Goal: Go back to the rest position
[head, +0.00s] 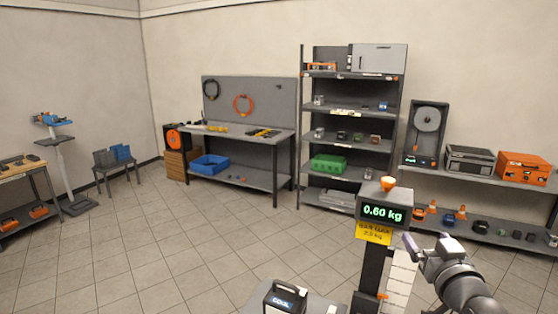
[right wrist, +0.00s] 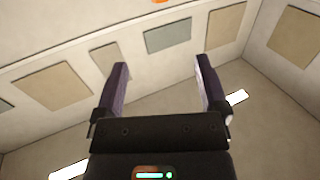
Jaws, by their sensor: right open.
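My right gripper (head: 408,243) is at the lower right of the head view, just right of the scale post. In the right wrist view, its two dark purple fingers (right wrist: 162,78) stand wide apart with nothing between them. That view faces a wall with square panels and the ceiling. My left gripper does not show in the head view.
A scale display (head: 382,213) reading 0.60 kg stands close to my right gripper. A black case labelled COOL (head: 285,299) sits at the bottom edge. Shelves (head: 350,100) and a workbench (head: 240,135) line the back wall. The tiled floor (head: 150,235) at left is clear.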

